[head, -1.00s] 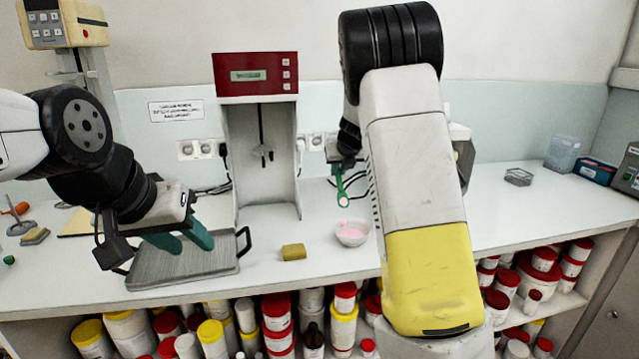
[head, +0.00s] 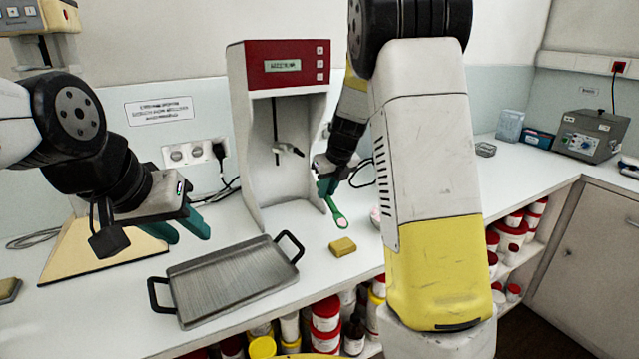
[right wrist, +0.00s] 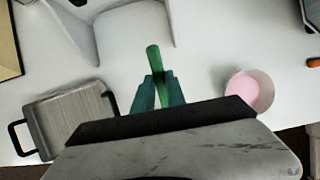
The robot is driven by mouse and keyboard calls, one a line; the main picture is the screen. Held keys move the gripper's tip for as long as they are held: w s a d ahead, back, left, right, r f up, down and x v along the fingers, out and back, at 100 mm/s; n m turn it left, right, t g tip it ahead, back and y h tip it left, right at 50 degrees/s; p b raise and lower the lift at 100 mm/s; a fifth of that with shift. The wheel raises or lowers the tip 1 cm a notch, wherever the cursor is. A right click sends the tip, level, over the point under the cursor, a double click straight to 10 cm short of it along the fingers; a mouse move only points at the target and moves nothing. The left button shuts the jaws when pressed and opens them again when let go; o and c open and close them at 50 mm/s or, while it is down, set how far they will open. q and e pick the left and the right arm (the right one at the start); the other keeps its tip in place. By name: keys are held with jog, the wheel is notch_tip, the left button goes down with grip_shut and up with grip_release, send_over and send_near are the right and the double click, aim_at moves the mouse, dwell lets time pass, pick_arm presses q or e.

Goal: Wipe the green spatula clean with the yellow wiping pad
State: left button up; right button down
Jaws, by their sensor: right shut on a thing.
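The green spatula (head: 336,212) is held in my right gripper (head: 327,186), which is shut on it. Its scoop end hangs low, just behind the pad in the head view, with a pale pink smear on it. The spatula's handle end (right wrist: 153,58) shows between the green fingers (right wrist: 158,90) in the right wrist view. The yellow wiping pad (head: 342,246) lies on the counter, apart from both grippers; the right wrist view does not show it. My left gripper (head: 180,228) is open and empty, above the counter behind the metal tray.
A ridged metal tray (head: 228,283) with black handles lies left of the pad. A bowl of pink cream (right wrist: 250,90) stands to the right, mostly hidden by my right arm in the head view. A red-topped mill stand (head: 290,66) rises behind.

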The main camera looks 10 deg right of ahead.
aim_at(329, 198)
jog(key=shift+f, duration=2.35)
jog(key=shift+f, duration=0.4)
jog(key=shift+w+a, duration=0.25)
jog(key=shift+w, duration=0.45)
jog(key=shift+s, duration=0.1)
dwell(0.6)
dwell(1.0)
